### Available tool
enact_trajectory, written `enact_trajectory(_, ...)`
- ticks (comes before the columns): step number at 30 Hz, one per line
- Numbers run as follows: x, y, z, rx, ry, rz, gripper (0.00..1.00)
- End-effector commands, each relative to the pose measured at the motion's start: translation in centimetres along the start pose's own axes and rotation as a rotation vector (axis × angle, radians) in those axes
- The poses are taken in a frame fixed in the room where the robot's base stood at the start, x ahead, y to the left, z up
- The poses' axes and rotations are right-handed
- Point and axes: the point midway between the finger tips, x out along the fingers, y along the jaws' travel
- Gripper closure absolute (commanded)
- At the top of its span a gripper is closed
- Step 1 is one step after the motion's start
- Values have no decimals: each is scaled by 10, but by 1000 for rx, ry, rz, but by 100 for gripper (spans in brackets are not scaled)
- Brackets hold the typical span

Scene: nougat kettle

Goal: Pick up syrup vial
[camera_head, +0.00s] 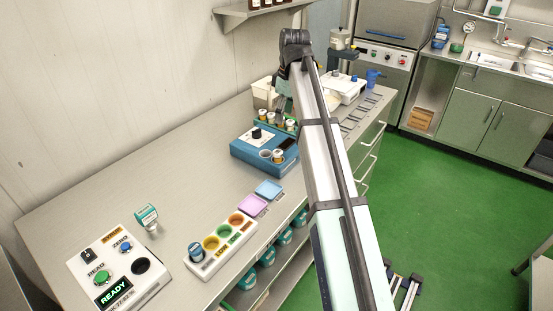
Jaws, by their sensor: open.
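Several small vials stand on the bench; I cannot read their labels, so I cannot tell which is the syrup vial. Some capped vials (263,119) stand in a green rack behind a blue device. Another vial (278,156) sits in the front of the blue device (248,155). A teal-labelled container (147,217) stands alone at the left.
The white tray (208,262) has coloured wells, with pink (252,205) and blue (268,190) pads beyond it. A white READY panel (118,268) stands front left. A beige bin (265,93) and a white device (343,88) stand farther back.

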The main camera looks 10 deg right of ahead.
Motion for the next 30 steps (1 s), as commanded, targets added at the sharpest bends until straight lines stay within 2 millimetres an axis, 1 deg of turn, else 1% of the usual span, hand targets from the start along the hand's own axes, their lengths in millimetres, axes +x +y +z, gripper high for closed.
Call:
enact_trajectory(12, 74, -1, 1, 1, 0, -4, 34)
enact_trajectory(16, 95, 0, 1, 1, 1, -4, 34)
enact_trajectory(21, 110, 0, 0, 1, 2, -3, 34)
enact_trajectory(27, 117, 0, 0, 1, 2, -2, 34)
enact_trajectory(30, 125, 0, -1, 1, 1, -3, 34)
